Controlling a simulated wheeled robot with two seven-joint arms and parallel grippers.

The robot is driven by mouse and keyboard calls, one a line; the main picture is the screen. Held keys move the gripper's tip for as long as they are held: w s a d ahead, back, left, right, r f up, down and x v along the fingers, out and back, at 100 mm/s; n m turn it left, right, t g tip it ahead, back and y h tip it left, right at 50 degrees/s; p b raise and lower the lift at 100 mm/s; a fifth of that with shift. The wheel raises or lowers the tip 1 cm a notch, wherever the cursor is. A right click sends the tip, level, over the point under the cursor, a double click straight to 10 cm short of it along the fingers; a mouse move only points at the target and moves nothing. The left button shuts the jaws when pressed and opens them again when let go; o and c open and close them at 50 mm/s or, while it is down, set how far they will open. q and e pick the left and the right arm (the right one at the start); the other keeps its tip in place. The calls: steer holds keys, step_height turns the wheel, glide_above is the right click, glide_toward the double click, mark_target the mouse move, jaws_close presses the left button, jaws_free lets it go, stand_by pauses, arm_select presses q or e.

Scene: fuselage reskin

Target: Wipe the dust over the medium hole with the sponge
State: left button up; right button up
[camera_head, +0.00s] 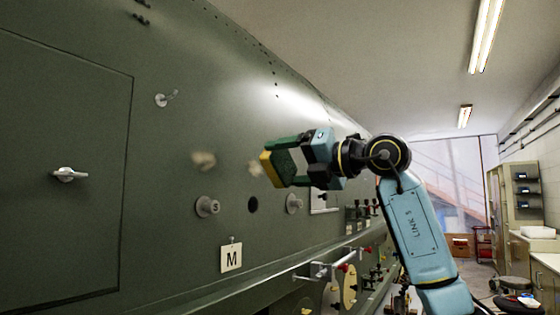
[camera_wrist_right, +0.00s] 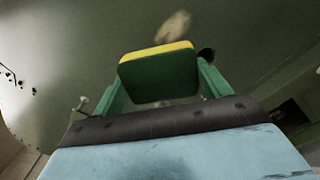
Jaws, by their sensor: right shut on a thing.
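My right gripper (camera_head: 284,162) is shut on a sponge (camera_head: 268,170), green with a yellow face; the yellow side points toward the fuselage skin. The sponge also shows between the fingers in the right wrist view (camera_wrist_right: 158,75). A beige dust smudge (camera_head: 203,160) is on the green skin, left of the sponge and apart from it. A fainter dust patch (camera_head: 255,168) shows just beside the sponge's left edge; I cannot tell whether the sponge touches the skin. A dark open hole (camera_head: 253,205) lies below the sponge. My left gripper is out of view.
A round knob marked S (camera_head: 207,207) and another round fitting (camera_head: 293,204) flank the hole. A handle (camera_head: 68,175) and a small lever (camera_head: 165,98) stick out at left. A rail with tools (camera_head: 350,252) runs along the lower fuselage.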

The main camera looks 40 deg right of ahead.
mark_target(244, 166)
steer(key=shift+w+a+r+p, duration=0.2)
steer(key=shift+w+a+p, duration=0.2)
steer(key=shift+w, duration=0.35)
steer(key=p+x, duration=0.1)
steer(key=x, duration=0.1)
steer(key=shift+w+a, duration=0.1)
steer(key=shift+w, duration=0.2)
steer(key=shift+w+a+f, duration=0.1)
steer(key=shift+w+a, duration=0.05)
steer(key=shift+w, duration=0.3)
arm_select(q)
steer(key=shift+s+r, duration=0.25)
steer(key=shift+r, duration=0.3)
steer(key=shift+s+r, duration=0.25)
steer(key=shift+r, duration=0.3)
arm_select(e)
steer(key=shift+w+a, duration=0.1)
steer(key=shift+w, duration=0.05)
arm_select(q)
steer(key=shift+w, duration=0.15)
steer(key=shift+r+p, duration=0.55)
steer(key=shift+p, duration=0.15)
arm_select(e)
steer(key=shift+x, duration=1)
